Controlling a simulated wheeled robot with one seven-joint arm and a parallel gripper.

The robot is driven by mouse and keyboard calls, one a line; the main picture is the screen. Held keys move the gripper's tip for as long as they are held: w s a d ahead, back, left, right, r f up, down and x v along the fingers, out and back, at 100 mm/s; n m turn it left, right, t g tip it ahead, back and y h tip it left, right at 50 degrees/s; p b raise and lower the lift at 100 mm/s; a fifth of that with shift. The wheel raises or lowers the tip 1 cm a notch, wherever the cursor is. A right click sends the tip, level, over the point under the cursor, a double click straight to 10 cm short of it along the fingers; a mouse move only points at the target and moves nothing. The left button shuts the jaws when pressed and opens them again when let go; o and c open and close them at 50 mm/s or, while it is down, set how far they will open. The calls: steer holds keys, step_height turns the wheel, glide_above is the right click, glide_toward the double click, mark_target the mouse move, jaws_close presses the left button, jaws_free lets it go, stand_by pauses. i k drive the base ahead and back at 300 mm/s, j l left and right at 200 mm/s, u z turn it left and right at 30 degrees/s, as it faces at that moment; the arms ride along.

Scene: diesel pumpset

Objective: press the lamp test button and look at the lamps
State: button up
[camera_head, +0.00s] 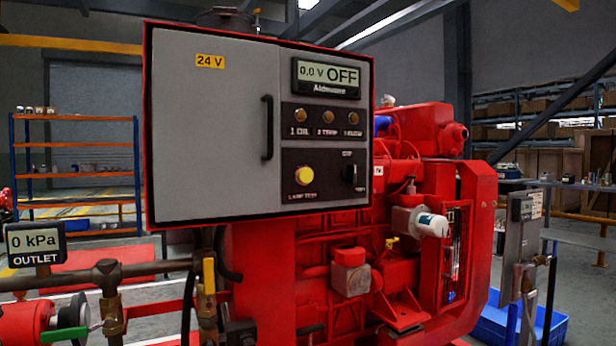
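The control box (210,130) is a grey-fronted cabinet with a red frame, in the middle of the head view. The yellow round lamp test button (304,176) sits on a black panel at its lower right, above the label LAMP TEST. Above it is a row of three small amber-brown lamps: the first lamp (299,116), the second lamp (328,117) and the third lamp (353,118). They look dull, with no clear glow. The display (327,78) reads 0.0 V OFF. My gripper is not in view.
A rotary switch (349,174) is right of the button. A black door handle (267,128) stands out from the box. The red engine (350,270) is behind and below. An outlet gauge (35,244) reads 0 kPa, with pipes (150,269) at lower left.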

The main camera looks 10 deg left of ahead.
mark_target(305, 175)
steer(key=l, duration=0.4)
steer(key=i+l+u, duration=0.1)
steer(key=l, duration=0.3)
steer(key=u, duration=1.6)
